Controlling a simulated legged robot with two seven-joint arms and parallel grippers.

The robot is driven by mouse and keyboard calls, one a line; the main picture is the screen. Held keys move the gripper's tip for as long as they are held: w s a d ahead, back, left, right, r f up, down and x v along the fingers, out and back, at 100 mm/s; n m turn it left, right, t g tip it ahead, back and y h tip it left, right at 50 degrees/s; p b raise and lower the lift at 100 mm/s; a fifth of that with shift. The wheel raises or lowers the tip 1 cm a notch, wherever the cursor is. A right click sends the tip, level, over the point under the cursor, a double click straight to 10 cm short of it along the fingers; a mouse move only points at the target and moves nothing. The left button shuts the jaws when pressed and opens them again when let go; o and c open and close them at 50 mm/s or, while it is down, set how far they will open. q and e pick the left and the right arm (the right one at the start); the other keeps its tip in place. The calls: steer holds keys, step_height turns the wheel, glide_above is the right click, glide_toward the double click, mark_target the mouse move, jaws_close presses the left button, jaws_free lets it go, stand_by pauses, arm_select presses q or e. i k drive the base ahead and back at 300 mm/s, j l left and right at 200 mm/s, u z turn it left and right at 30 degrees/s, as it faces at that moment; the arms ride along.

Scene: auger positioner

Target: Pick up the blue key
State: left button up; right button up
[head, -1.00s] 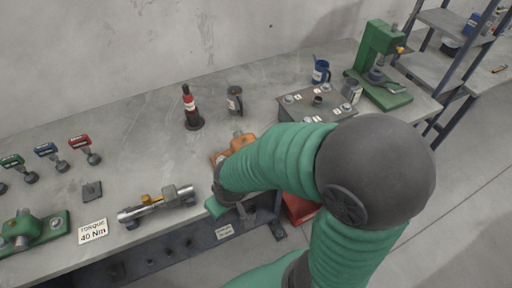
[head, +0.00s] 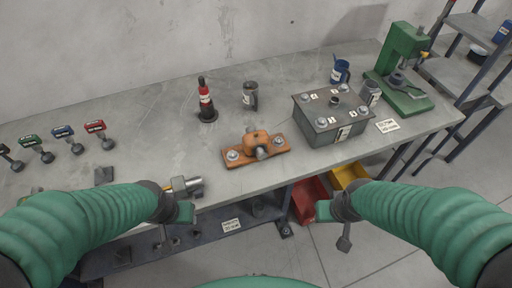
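The blue key (head: 64,132) stands on the bench at the left, between the green key (head: 33,142) and the red key (head: 96,128). It has a blue tag-like top and a grey round foot. My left gripper (head: 181,214) is at the bench's front edge, right of and nearer than the blue key, well apart from it. My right gripper (head: 335,222) is beyond the front edge, over the floor, far from the keys. The fingers of both are small and partly hidden, so I cannot tell if they are open or shut.
A black key (head: 9,157) stands at the far left. My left forearm covers the bench's front left. An orange bracket (head: 256,148), a red bottle (head: 206,101), a dark mug (head: 250,96) and a grey box (head: 331,117) stand further right. The bench behind the keys is clear.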

mark_target(66, 132)
steer(key=u, duration=1.55)
steer(key=i+j+u, duration=0.15)
steer(key=i+u, duration=0.25)
steer(key=i, duration=0.2)
steer(key=i+u, duration=0.35)
steer(key=i, duration=0.2)
